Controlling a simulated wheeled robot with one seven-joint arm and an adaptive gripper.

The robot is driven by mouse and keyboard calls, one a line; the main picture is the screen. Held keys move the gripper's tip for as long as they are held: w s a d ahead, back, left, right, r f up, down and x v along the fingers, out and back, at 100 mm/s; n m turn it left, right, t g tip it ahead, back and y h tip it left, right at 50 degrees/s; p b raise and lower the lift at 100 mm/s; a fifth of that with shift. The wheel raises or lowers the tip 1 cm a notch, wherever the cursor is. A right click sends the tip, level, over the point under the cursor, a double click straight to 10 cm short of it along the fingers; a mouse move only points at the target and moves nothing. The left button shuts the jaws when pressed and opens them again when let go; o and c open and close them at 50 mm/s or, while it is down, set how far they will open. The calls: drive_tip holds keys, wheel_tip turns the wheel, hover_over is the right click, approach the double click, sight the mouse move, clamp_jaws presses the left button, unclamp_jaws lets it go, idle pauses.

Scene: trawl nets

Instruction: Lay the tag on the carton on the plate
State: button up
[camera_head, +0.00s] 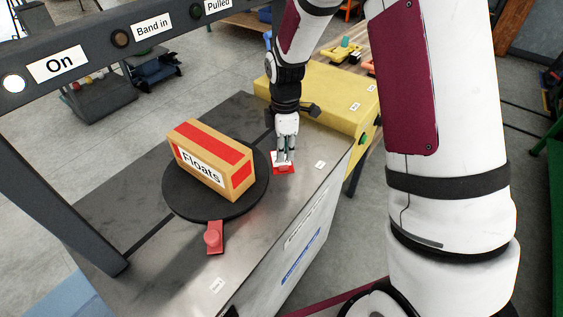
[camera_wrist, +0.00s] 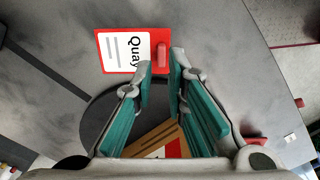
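The tag (camera_head: 284,168) is a flat red piece with a white "Quay" label, lying on the grey metal top right of the plate. It shows in the wrist view (camera_wrist: 123,51) with a small raised red grip on its right edge. My gripper (camera_head: 283,158) points down over the tag. In the wrist view my gripper (camera_wrist: 162,70) has its fingertips apart, with the red grip showing in the gap and no clear contact. The carton (camera_head: 212,160), brown with red tape and a "Floats" label, sits on the round dark plate (camera_head: 180,199).
A yellow housing (camera_head: 325,95) stands behind my gripper. A dark frame (camera_head: 100,52) with "On", "Band in" and "Pulled" labels crosses the upper left. The metal top is clear at left.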

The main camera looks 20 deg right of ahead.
sight(283, 166)
wheel_tip(283, 166, down, 5)
drive_tip(key=shift+s+a+f, duration=0.1)
drive_tip(key=shift+a, duration=0.05)
clamp_jaws()
idle(0.4)
